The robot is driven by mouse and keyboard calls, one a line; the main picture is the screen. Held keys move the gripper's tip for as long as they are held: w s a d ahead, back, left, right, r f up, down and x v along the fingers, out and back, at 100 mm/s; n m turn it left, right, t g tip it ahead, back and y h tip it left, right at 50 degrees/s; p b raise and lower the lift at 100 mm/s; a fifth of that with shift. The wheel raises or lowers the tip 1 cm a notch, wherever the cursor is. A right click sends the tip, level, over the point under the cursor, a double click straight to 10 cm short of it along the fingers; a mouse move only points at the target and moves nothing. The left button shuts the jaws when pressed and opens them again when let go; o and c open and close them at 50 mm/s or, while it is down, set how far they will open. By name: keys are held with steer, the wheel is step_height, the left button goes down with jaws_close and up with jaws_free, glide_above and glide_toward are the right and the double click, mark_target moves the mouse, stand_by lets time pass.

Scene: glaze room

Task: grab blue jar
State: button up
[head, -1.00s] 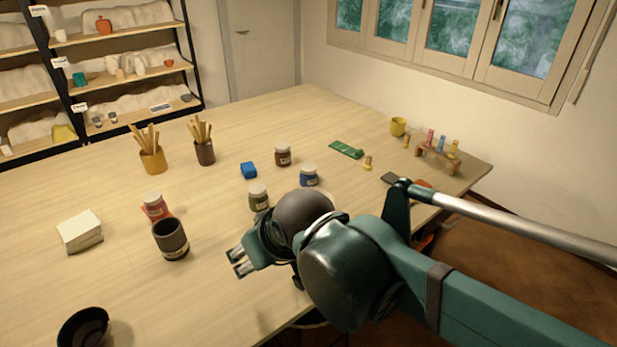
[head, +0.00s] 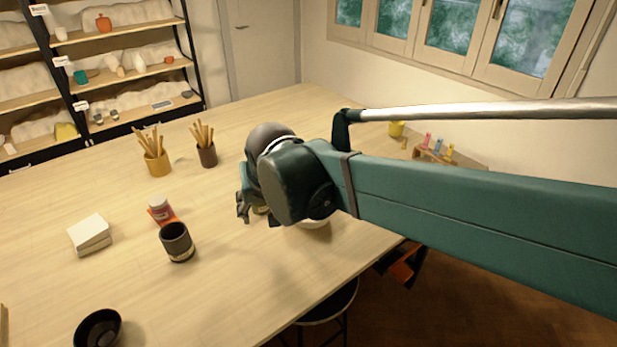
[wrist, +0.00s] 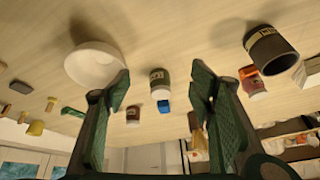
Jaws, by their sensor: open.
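My gripper (head: 243,205) is open and empty over the table. Its two fingers stand apart in the wrist view (wrist: 162,78). A green jar with a pale label (wrist: 160,82) shows between them, apart from both.
A white bowl (wrist: 93,63) stands beside the left finger in the wrist view. A dark cup (head: 176,243), a red jar (head: 160,210) and white blocks (head: 89,232) stand left of my gripper. Tool pots (head: 156,163) stand farther back.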

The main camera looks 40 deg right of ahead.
steer(key=shift+w+d+f+m+g+h+p, duration=0.75)
steer(key=shift+w+d+m+p, duration=1.65)
steer(key=shift+d, duration=1.55)
steer(key=shift+w+d+f+m+g+h+p, duration=0.2)
steer(key=shift+w+d+f+m+g+p, duration=0.3)
steer(key=shift+w+d+m+g+p, duration=1.95)
steer(key=shift+w+d+f+m+t+h+p, duration=0.55)
steer(key=shift+w+d+m+p, duration=0.85)
steer(key=shift+w+d, duration=2.9)
steer(key=shift+s+d+f, duration=0.2)
steer(key=shift+s+d, duration=0.9)
steer(key=shift+x, duration=1.15)
steer(key=shift+f, duration=0.1)
steer(key=shift+x, duration=2.5)
steer(key=shift+w+a, duration=0.1)
steer(key=shift+w, duration=0.05)
